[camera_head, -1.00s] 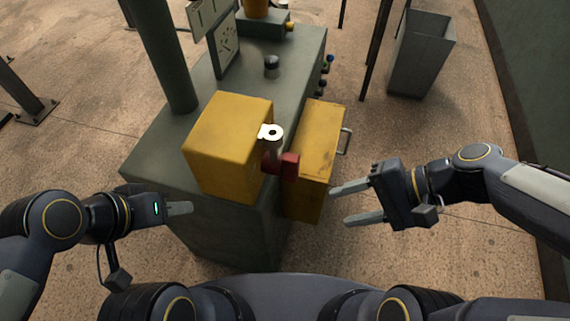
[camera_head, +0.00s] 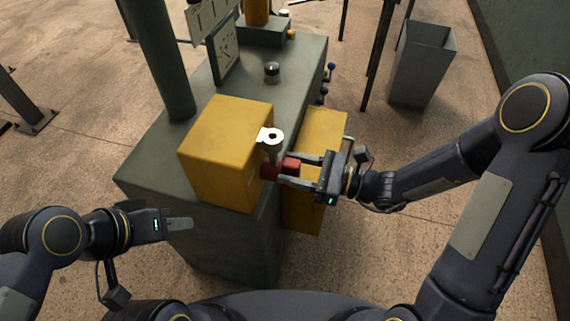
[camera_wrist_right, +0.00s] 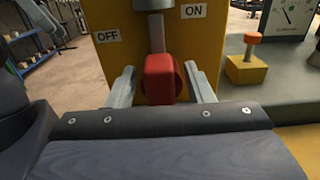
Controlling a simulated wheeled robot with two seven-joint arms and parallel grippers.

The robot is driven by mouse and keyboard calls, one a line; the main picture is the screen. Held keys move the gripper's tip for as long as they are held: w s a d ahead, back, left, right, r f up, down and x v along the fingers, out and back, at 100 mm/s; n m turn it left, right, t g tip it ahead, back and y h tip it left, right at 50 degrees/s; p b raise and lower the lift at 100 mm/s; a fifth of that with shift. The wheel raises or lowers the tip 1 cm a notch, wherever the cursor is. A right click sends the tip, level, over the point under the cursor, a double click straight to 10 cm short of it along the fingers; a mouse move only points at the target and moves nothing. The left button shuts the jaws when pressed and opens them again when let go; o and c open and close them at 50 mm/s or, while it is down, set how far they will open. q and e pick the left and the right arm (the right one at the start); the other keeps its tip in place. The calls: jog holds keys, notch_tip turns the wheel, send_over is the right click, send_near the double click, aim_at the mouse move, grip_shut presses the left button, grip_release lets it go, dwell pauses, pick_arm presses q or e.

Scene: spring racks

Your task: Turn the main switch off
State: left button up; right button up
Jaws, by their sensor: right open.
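The main switch is a lever with a red handle (camera_head: 291,166) on the side of a yellow box (camera_head: 215,150). In the right wrist view the red handle (camera_wrist_right: 160,78) hangs from a grey stem (camera_wrist_right: 156,32). The OFF label (camera_wrist_right: 107,36) is to its left and the ON label (camera_wrist_right: 193,11) to its upper right. My right gripper (camera_head: 283,168) is open, with one finger on each side of the red handle. Whether either finger touches it cannot be told. My left gripper (camera_head: 180,224) is apart from the switch at the lower left; its finger gap is hidden.
The yellow box stands on a grey-green cabinet (camera_head: 150,160), with a dark column (camera_head: 163,60) beside it. A lower yellow box (camera_head: 325,125) is behind my right gripper. A grey bin (camera_head: 420,70) stands at the upper right. An orange-topped button (camera_wrist_right: 252,38) shows in the wrist view.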

jog(key=shift+x, duration=1.15)
